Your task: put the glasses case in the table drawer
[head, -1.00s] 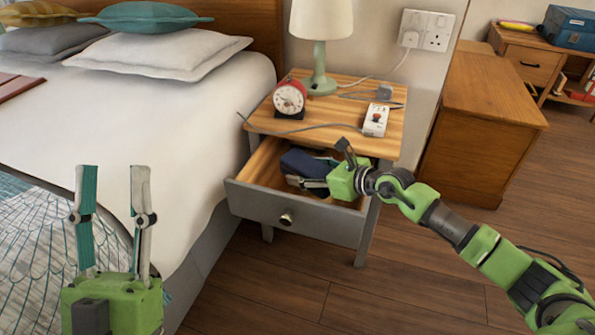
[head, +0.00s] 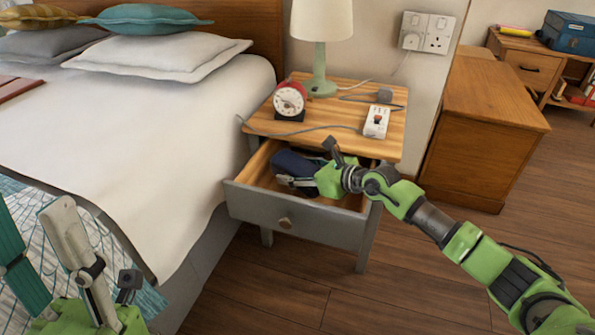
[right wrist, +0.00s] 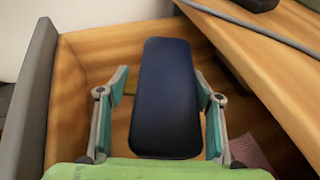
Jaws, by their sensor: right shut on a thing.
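The glasses case is a dark navy, rounded box (head: 292,164) inside the open table drawer (head: 300,222). In the right wrist view the case (right wrist: 167,95) lies lengthwise between the fingers, above the wooden drawer floor. My right gripper (head: 300,182) reaches into the drawer from the right and is shut on the case. I cannot tell whether the case touches the drawer floor. My left gripper (head: 45,240) is at the lower left over the bed, open and empty, partly cut off by the picture edge.
The bedside table top (head: 340,115) holds a red clock (head: 289,101), a lamp (head: 320,50), and a white box-like item (head: 376,121) with a cable. The bed (head: 120,130) is left of the drawer. A pinkish item (right wrist: 250,152) shows inside the drawer. Floor at front is clear.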

